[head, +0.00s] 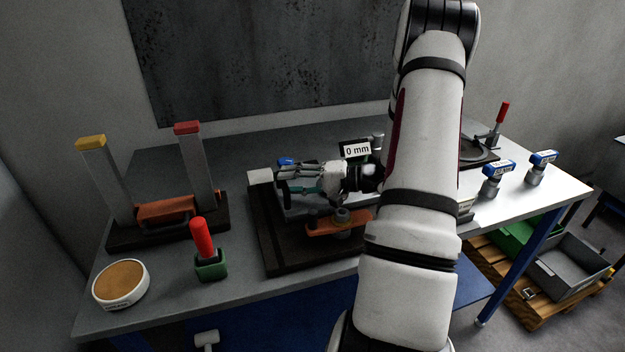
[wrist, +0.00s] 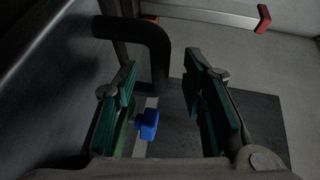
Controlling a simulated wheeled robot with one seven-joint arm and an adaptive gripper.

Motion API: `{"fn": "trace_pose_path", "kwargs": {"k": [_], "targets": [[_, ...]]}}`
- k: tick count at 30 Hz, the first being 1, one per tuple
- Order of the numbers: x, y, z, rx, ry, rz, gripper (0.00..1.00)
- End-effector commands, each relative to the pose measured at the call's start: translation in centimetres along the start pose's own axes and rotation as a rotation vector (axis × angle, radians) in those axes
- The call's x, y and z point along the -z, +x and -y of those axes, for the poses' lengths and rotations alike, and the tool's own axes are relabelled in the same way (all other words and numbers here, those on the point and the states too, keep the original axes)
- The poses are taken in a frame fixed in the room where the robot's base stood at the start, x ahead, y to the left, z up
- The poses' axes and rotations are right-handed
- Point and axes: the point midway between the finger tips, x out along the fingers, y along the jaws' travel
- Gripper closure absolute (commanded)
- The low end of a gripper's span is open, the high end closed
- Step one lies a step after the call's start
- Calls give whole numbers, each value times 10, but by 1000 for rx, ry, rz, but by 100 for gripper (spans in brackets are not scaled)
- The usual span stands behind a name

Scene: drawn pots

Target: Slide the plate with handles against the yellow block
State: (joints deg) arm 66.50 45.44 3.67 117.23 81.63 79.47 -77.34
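A yellow block (head: 91,143) caps a tall grey post at the left of the table. Low between this post and a red-capped post (head: 187,128) lies an orange-red plate (head: 165,212) with a dark handle on its near side. It seems to be the plate with handles; a second handle is not clear. My gripper (head: 282,180) is to the right of it, over the middle fixture, pointing left. In the wrist view, my gripper (wrist: 160,88) has its teal-padded fingers apart with nothing held. A black bent handle (wrist: 155,45) shows beyond them on a grey metal surface.
The middle fixture has a dark base (head: 275,262), an orange clamp piece (head: 325,226) and a 0 mm display (head: 357,151). A red-handled tool in a green holder (head: 211,266) and a round tan-topped dish (head: 120,284) stand at the front left. My arm hides part of the table.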

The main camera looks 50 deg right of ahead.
Motion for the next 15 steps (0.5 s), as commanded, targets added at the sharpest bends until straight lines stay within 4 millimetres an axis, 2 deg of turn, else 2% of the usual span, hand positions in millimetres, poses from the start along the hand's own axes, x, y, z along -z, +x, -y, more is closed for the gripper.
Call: {"fn": "trace_pose_path", "kwargs": {"k": [6,15], "targets": [[0,20,0,0,-1,0,62],[0,25,0,-1,-1,0,62]]}}
